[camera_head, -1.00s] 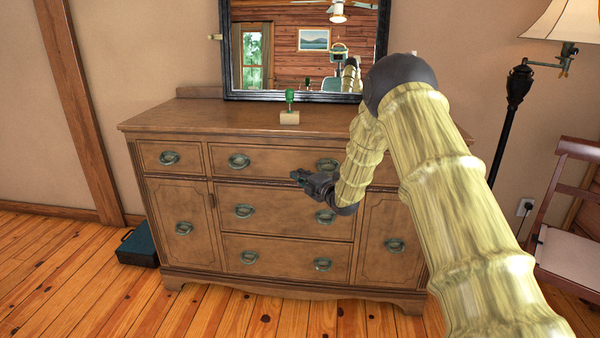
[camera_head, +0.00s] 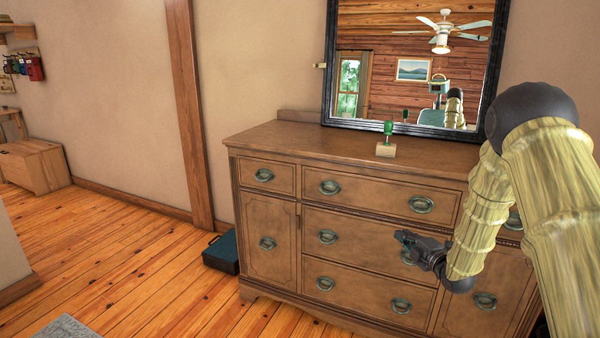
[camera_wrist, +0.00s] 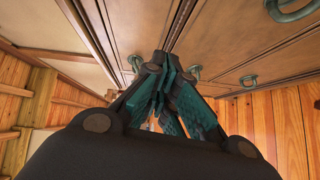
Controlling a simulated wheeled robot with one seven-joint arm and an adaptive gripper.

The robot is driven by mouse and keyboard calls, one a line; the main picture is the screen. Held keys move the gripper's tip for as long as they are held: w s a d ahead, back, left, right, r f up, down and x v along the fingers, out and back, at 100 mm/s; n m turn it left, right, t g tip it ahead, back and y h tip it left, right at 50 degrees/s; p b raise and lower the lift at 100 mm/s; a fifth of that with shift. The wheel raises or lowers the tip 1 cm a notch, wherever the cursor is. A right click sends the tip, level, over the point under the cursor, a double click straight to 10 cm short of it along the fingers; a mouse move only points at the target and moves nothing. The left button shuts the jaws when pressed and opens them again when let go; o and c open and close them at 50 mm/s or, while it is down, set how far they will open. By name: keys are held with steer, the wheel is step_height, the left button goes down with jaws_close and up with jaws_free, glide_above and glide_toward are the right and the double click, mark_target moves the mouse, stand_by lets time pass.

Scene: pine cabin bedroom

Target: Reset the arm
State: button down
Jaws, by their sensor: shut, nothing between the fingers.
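My gripper (camera_head: 404,243) is at the end of my bent arm, in front of the dresser's drawers in the head view. Its fingers point left and are shut with nothing between them. In the wrist view the gripper (camera_wrist: 165,75) shows its teal-padded fingers closed together, with the dresser front and its ring handles beyond. I cannot tell how far the fingertips are from the dresser front.
The wooden dresser (camera_head: 270,223) carries a green-topped item on a tan block (camera_head: 386,150) and a dark-framed mirror (camera_head: 330,62). A dark teal case (camera_head: 221,253) lies on the floor left of it. Open floor (camera_head: 120,245) spreads left. A wooden chest (camera_head: 35,167) stands further back.

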steer(key=s+a+f+m+g+h, duration=0.1)
steer(key=s+a+f+m+g, duration=0.25)
steer(key=s+f, duration=0.65)
steer(key=s+a+f+m+g+h, duration=0.1)
steer(key=s+a+f+m+g, duration=0.3)
steer(key=s+f, duration=0.6)
steer(key=s+a+f+m+g+h, duration=0.15)
steer(key=s+a+f+m, duration=0.35)
steer(key=s+f, duration=0.5)
steer(key=s+a+f+m+g, duration=0.2)
steer(key=s+f+m+g, duration=0.15)
steer(key=s, duration=1.15)
steer(key=s+a+f+m+g, duration=0.2)
steer(key=s+m+g, duration=0.2)
steer(key=s, duration=1)
step_height(320, 180, up, 18)
steer(key=p, duration=1.8)
steer(key=shift+w+a+f+h, duration=0.15)
steer(key=shift+f+h, duration=0.1)
steer(key=shift+h, duration=0.2)
